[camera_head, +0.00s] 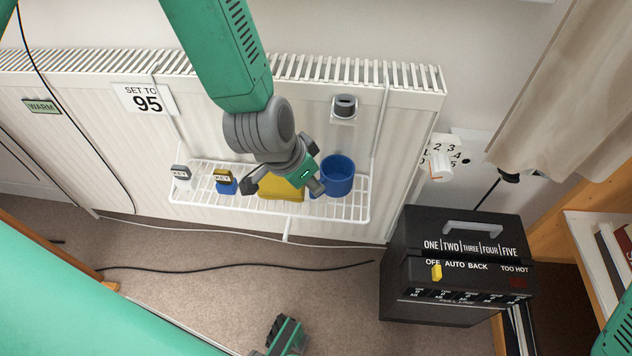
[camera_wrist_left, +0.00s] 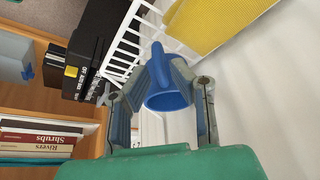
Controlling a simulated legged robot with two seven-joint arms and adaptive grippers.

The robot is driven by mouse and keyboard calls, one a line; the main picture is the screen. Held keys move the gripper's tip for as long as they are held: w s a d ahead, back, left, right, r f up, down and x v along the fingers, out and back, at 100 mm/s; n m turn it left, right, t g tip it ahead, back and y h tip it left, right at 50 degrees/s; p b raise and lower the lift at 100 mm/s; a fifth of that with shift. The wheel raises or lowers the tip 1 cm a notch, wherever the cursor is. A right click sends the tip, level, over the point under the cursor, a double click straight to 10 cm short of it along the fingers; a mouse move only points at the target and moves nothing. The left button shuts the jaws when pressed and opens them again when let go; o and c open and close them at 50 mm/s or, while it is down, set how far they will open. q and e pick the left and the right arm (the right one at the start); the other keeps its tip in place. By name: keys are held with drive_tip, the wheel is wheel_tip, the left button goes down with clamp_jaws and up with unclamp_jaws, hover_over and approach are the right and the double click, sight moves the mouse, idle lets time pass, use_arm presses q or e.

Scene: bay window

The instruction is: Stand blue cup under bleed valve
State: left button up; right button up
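The blue cup (camera_head: 338,175) stands at the right part of the white wire rack (camera_head: 352,213) hung on the radiator. My left gripper (camera_head: 290,190) is over the rack, just left of the cup. A dark fitting on a white plate (camera_head: 345,106) is on the radiator face above the cup. I cannot tell whether it is the bleed valve. My right gripper (camera_head: 285,336) is cut off at the bottom edge; its fingers are not clear.
A yellow cloth or sponge (camera_head: 282,190) and two key-labelled blocks, one grey (camera_head: 181,177) and one blue (camera_head: 226,183), are on the rack. A black heater (camera_head: 455,265) stands on the floor. A cable (camera_head: 230,267) crosses the carpet.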

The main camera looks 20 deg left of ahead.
use_arm(q)
drive_tip(key=p+v, duration=0.3)
drive_tip(key=v, duration=0.6)
drive_tip(key=shift+r, duration=0.15)
drive_tip(key=s+a+f+n+g+y, duration=0.1)
drive_tip(key=s+a+f, duration=0.3)
drive_tip(key=s+f, duration=0.4)
drive_tip(key=s+a+f+n+g+y, duration=0.1)
drive_tip(key=s+a+f+n+g, duration=0.1)
drive_tip(key=s+a+f, duration=0.3)
drive_tip(key=s+f+n, duration=0.1)
drive_tip(key=s+f, duration=0.3)
drive_tip(key=f, duration=0.1)
drive_tip(key=shift+s+n, duration=0.3)
drive_tip(key=shift+n, duration=0.1)
